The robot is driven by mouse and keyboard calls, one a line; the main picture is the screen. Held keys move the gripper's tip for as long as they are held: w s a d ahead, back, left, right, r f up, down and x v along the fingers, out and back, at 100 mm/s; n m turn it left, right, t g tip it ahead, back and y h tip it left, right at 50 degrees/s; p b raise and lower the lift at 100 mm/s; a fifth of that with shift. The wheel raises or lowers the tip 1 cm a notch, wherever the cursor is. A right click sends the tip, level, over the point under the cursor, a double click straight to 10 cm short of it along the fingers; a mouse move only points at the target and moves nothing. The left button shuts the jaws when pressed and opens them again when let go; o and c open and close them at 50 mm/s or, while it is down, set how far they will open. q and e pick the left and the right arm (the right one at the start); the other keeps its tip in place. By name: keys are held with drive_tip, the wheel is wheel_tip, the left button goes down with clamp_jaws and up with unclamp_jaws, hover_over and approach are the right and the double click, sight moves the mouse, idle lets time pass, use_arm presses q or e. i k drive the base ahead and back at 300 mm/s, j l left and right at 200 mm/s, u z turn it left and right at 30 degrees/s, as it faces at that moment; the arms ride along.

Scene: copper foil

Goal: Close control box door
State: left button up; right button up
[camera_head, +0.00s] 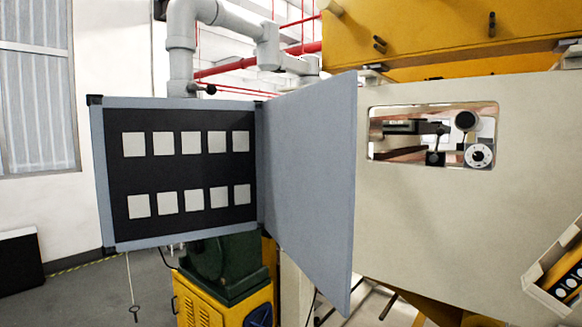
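The control box (180,240) hangs at the left centre of the head view, with a blue-grey frame and a black panel (180,177) bearing two rows of white squares. Its blue-grey door (310,180) is hinged at the box's right edge. The door stands wide open, swung out toward me and to the right, so the panel is fully exposed. Neither of my grippers shows in this view.
A large beige machine panel (440,230) with a window cutout stands right of the door. A yellow and green machine (225,290) sits below the box. Grey pipes (182,45) rise behind it. A slanted button panel (560,270) juts in at the lower right.

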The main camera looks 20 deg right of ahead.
sight(310, 132)
drive_tip(key=i+l+u, duration=0.15)
drive_tip(key=l, duration=0.3)
drive_tip(key=i+l+u, duration=0.15)
drive_tip(key=l, duration=0.3)
drive_tip(key=i+l+u, duration=0.2)
drive_tip(key=l, duration=0.25)
drive_tip(key=l+u, duration=0.15)
drive_tip(key=l, duration=0.35)
